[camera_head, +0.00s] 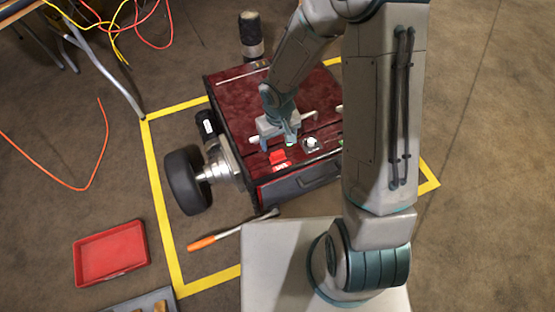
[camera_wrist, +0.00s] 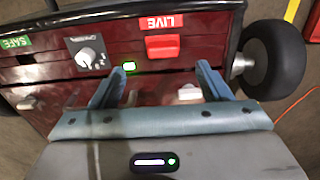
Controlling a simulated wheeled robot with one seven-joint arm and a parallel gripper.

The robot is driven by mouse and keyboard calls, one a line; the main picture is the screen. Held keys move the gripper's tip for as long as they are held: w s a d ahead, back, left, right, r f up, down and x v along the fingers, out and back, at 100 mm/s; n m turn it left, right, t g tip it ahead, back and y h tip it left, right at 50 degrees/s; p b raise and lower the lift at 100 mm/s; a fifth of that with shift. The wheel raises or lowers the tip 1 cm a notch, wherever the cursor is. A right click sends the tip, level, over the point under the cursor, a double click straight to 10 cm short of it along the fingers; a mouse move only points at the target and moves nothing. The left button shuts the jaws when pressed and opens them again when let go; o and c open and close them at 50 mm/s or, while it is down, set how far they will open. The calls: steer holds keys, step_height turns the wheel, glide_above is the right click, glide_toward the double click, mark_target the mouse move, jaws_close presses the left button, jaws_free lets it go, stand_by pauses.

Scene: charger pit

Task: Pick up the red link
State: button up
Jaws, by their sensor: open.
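The red link (camera_wrist: 165,47) is a small red block on the dark red top of the charger box, beside a red LIVE label (camera_wrist: 163,22). In the head view the link (camera_head: 277,156) sits near the box's front edge. My gripper (camera_head: 287,138) is over the box, close to the link and apart from it. In the wrist view my gripper's two blue fingers (camera_wrist: 157,82) are spread with nothing between them.
A dial (camera_wrist: 87,55), a green light (camera_wrist: 129,66) and a green SAFE label (camera_wrist: 15,42) are left of the link in the wrist view. A black wheel (camera_head: 186,180) stands beside the box. A red tray (camera_head: 110,253) and an orange-handled tool (camera_head: 212,240) lie on the floor.

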mark_target(277, 153)
steer(key=shift+s+a+f+b, duration=0.15)
steer(key=shift+f+b, duration=0.85)
steer(key=shift+f, duration=0.8)
steer(key=shift+s+f+b, duration=0.1)
steer(key=shift+f+b, duration=0.9)
steer(key=shift+f, duration=0.75)
steer(key=shift+r, duration=0.1)
steer(key=c, duration=1.2)
steer(key=shift+o, duration=0.2)
steer(key=shift+r, duration=0.15)
